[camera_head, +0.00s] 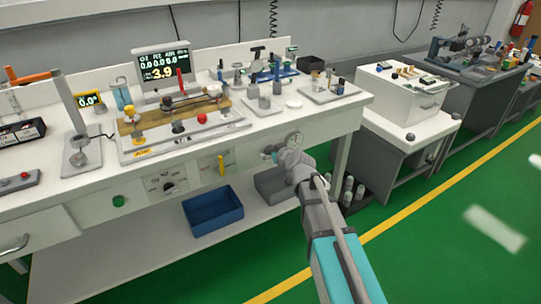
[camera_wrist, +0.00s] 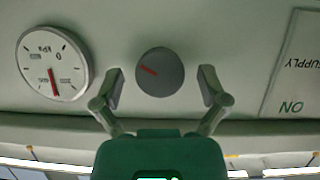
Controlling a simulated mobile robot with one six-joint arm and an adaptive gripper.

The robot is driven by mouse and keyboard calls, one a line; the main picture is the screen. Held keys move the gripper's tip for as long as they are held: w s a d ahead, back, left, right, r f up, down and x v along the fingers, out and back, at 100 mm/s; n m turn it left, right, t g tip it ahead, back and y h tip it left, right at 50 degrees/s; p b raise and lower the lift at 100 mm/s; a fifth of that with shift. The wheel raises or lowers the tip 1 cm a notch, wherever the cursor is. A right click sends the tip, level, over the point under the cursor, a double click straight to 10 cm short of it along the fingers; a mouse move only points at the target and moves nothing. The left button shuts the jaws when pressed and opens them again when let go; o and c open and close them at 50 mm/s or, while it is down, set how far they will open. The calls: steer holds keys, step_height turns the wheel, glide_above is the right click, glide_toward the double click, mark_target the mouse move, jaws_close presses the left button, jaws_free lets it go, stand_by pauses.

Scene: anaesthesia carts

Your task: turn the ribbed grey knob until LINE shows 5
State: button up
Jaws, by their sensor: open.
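A round grey knob (camera_wrist: 160,73) with a red pointer mark is on the bench's front panel, in the wrist view. I cannot make out ribs on it. My gripper (camera_wrist: 161,87) is open, with one finger on each side of the knob and a visible gap on both sides. In the head view my gripper (camera_head: 274,154) is at the bench front and mostly hides the knob. The display (camera_head: 163,62) on the bench shows a large yellow 3.9; its small label is too blurred to read.
A round kPa gauge (camera_wrist: 54,63) is beside the knob, right of my gripper in the head view (camera_head: 294,139). A panel marked SUPPLY (camera_wrist: 296,65) is on the knob's other side. A blue bin (camera_head: 212,211) stands on the shelf below.

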steer(key=shift+w+a+f, duration=0.15)
steer(key=shift+w+a, duration=0.1)
steer(key=shift+w, duration=0.1)
steer(key=c, duration=1.1)
